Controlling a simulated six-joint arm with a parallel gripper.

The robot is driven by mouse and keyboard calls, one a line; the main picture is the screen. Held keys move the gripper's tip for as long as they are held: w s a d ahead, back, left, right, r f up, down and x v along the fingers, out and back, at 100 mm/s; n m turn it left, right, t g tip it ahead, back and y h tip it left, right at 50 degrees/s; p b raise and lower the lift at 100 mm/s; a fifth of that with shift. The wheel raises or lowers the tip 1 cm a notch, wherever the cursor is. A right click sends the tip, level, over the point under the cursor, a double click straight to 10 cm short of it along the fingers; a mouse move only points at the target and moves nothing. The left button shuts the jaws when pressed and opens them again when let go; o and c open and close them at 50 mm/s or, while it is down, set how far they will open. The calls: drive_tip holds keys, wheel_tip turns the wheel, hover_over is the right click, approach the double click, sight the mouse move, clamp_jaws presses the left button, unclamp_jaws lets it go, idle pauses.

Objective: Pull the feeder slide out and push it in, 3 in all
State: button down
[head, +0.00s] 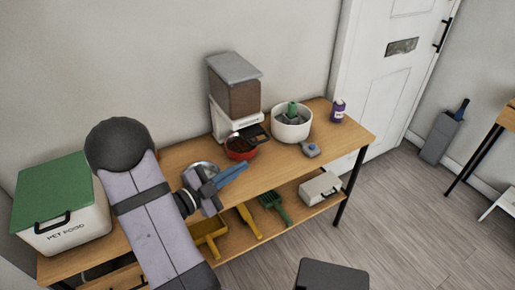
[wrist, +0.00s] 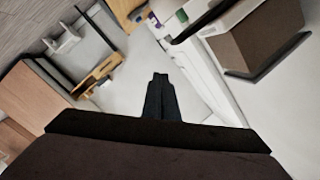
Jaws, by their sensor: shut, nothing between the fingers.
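The feeder (head: 235,88) stands at the back of the wooden table against the wall, with a brown-filled hopper, grey lid and white base. A dark flat part at the front right of its base (head: 256,133) looks like the slide; how far out it is, I cannot tell. A red bowl (head: 241,152) with brown contents sits under the front of the base. My gripper (head: 241,167) is shut and empty, its blue fingers pointing right, in front of the bowl in the head view and apart from the feeder. The shut fingers also show in the wrist view (wrist: 159,80).
A white bowl (head: 291,129) with a green-topped item, a blue-grey object (head: 311,150) and a purple container (head: 338,111) stand right of the feeder. A pet food bin (head: 62,226) is at left. The lower shelf holds scoops and a white box (head: 320,187).

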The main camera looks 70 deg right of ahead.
drive_tip(key=m, duration=0.6)
drive_tip(key=shift+s+m, duration=0.1)
drive_tip(key=shift+m, duration=0.3)
drive_tip(key=s+d+f+p, duration=0.1)
drive_tip(key=s+d+p, duration=0.1)
drive_tip(key=d, duration=0.9)
drive_tip(key=shift+s+f+p, duration=0.2)
drive_tip(key=shift+p, duration=0.65)
drive_tip(key=shift+d, duration=0.1)
